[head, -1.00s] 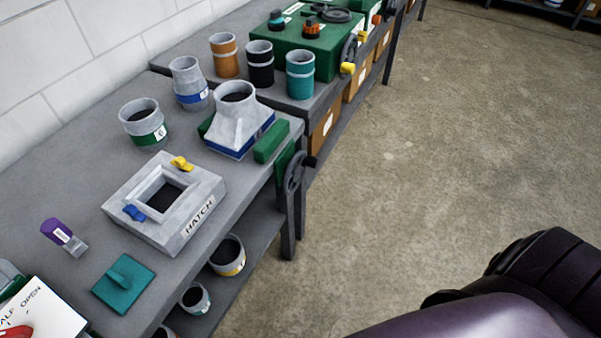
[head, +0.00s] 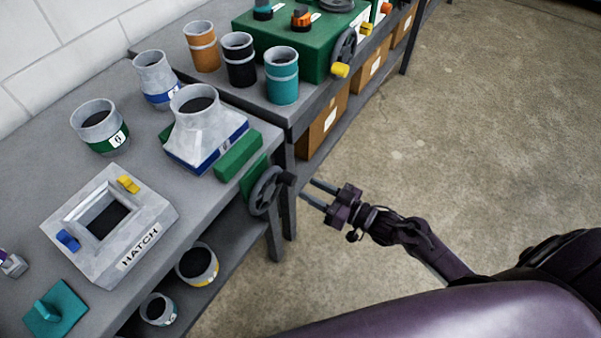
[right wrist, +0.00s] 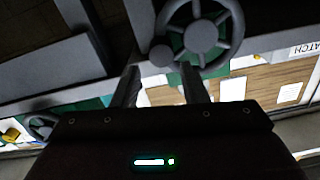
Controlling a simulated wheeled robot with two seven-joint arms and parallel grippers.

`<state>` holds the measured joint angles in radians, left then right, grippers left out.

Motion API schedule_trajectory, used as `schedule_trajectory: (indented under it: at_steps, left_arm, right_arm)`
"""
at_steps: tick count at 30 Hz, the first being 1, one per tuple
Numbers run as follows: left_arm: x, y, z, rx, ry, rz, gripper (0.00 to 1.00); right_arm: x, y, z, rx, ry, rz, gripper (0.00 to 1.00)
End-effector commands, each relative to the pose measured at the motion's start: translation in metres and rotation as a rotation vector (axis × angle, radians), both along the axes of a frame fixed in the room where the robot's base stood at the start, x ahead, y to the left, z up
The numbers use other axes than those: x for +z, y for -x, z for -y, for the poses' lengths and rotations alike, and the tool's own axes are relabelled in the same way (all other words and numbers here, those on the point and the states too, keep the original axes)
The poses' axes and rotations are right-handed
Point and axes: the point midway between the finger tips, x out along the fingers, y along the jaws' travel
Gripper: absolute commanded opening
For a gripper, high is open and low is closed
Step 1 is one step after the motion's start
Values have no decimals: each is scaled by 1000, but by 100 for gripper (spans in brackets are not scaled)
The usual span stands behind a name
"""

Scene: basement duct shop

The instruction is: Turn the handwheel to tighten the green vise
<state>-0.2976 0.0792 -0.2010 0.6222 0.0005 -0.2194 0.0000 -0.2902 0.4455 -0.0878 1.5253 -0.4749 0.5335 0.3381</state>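The green vise (head: 238,156) is at the right edge of the near bench, with one green jaw on each side of a grey duct fitting with a blue band (head: 205,138). Its dark handwheel (head: 266,193) faces the aisle, with a knob (head: 288,177) on its rim. My right gripper (head: 306,191) is just right of the wheel, fingers parted and pointing at it, with nothing between them. In the right wrist view the spoked handwheel (right wrist: 222,42) and its knob (right wrist: 161,55) lie ahead of the parted fingertips (right wrist: 159,70). My left gripper is not in view.
A grey hatch block (head: 150,212), a teal plate (head: 55,309) and several collars share the bench. A second bench beyond holds a green box (head: 300,50) with another wheel (head: 346,45). Collars sit on the lower shelf (head: 235,245). The concrete floor at right is clear.

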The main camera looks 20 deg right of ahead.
Motion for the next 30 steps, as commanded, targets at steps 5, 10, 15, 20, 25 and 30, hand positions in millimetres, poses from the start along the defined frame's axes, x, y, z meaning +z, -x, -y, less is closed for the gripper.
schedule_trajectory:
  at_steps: [5, 10, 15, 20, 25, 30]
  left_arm:
    - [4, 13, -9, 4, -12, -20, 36]
    - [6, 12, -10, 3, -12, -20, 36]
    - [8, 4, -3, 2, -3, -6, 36]
    - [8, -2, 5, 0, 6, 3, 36]
    - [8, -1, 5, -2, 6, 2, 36]
    - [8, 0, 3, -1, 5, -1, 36]
  right_arm:
    - [2, -25, -18, -3, -1, 1, 40]
    - [1, -43, -32, -4, 1, 0, 40]
    - [-1, -51, -39, -3, 3, -2, 40]
    - [-1, -51, -40, -3, 3, -2, 40]
    - [-1, -51, -39, -4, 3, -2, 29]
    - [-1, -51, -39, -4, 3, -2, 7]
